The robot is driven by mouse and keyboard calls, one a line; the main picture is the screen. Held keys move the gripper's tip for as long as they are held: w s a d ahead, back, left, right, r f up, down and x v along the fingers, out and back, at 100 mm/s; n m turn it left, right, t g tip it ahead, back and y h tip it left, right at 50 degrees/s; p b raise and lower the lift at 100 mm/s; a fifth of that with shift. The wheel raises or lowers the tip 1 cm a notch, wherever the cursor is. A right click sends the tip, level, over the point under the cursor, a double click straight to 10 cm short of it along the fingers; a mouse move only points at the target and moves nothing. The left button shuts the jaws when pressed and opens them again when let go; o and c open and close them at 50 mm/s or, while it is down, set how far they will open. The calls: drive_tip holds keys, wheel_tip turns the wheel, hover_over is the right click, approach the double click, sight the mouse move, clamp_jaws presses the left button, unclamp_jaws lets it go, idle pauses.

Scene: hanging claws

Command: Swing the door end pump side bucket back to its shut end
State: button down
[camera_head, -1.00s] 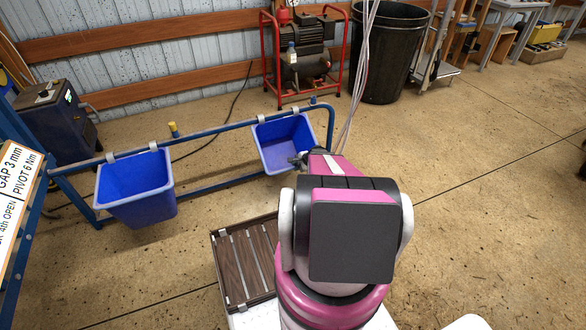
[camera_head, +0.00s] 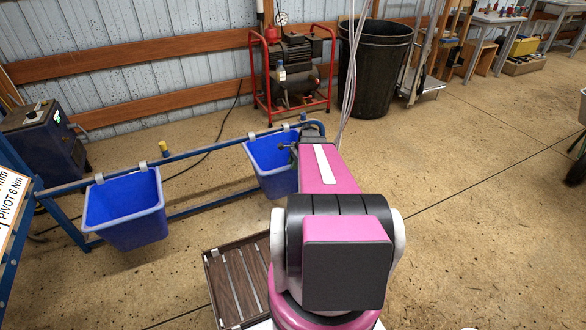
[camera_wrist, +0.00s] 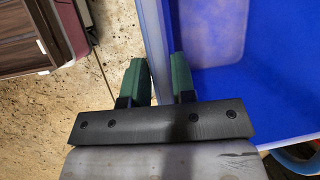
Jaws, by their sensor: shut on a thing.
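Two blue buckets hang by clips from a blue rail (camera_head: 205,148) in the head view. The right bucket (camera_head: 268,178), the one nearer the red-framed compressor, is at my gripper. The left bucket (camera_head: 125,232) hangs free. In the wrist view, my gripper (camera_wrist: 159,78) has its two green fingers on either side of the bucket's wall, shut on it near the rim. The bucket's blue inside (camera_wrist: 262,85) fills the right of that view. In the head view my magenta arm covers the bucket's right side and most of my gripper.
A slatted brown crate (camera_head: 235,290) stands on the floor below the rail, left of my arm. The red-framed compressor (camera_head: 288,80) and a black bin (camera_head: 375,70) stand behind. A sign board (camera_head: 12,205) is at far left. The floor to the right is open.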

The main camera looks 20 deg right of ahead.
drive_tip(key=shift+w+r, duration=0.1)
drive_tip(key=shift+r, duration=0.15)
drive_tip(key=c, duration=1)
unclamp_jaws()
drive_tip(key=v, duration=1)
drive_tip(key=shift+d+r, duration=0.2)
drive_tip(key=shift+r, duration=0.1)
